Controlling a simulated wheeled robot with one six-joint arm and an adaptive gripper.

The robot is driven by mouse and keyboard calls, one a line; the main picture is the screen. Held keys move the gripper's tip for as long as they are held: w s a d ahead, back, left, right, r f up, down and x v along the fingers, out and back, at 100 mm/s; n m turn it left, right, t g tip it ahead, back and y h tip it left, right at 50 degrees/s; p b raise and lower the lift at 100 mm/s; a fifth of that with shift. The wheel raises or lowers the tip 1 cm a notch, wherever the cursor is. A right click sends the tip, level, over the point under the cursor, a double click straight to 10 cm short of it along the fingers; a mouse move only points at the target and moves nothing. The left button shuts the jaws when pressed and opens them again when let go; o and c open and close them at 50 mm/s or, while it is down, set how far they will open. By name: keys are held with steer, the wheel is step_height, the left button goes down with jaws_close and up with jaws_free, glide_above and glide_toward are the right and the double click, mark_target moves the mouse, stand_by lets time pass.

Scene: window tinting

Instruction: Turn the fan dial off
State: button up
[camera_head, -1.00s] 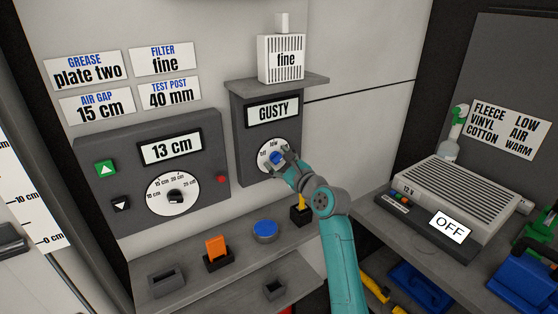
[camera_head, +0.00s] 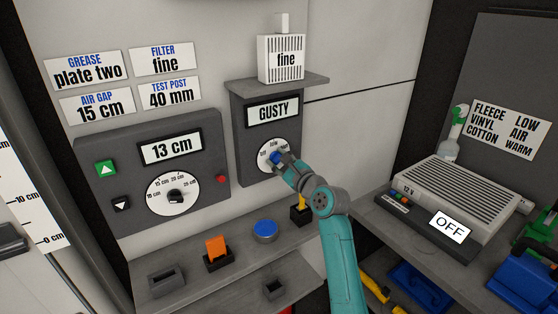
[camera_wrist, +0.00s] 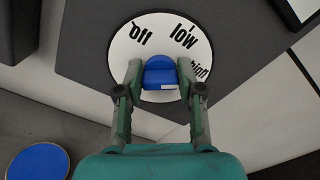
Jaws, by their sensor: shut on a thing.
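The fan dial (camera_head: 265,148) is a white disc on a grey panel under a display reading "GUSTY" (camera_head: 273,111). In the wrist view, the dial face (camera_wrist: 130,45) shows "off" at upper left, "low" at upper right and a partly hidden "high" at right. Its blue knob (camera_wrist: 159,72) sits between my two fingers, with a small white mark at its lower edge. My gripper (camera_wrist: 159,75) is shut on the knob; it also shows at the dial in the head view (camera_head: 278,158). Which label the knob points to is not clear.
A grey panel reading "13 cm" (camera_head: 170,148) with another dial stands to the left. Below are a blue button (camera_head: 265,231) and an orange piece (camera_head: 217,247) on a ledge. A box labelled "fine" (camera_head: 282,58) sits above. A unit marked "OFF" (camera_head: 450,226) is at right.

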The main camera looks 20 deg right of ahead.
steer(key=n, duration=0.6)
steer(key=shift+a+f, duration=0.1)
steer(key=shift+f, duration=0.05)
steer(key=n, duration=0.5)
steer(key=shift+f, duration=0.1)
steer(key=n, duration=0.5)
steer(key=shift+f+n, duration=0.15)
steer(key=shift+n, duration=0.25)
steer(key=n, duration=0.5)
steer(key=shift+f+n, duration=0.1)
steer(key=shift+n, duration=0.3)
steer(key=o, duration=1.2)
steer(key=shift+c, duration=0.2)
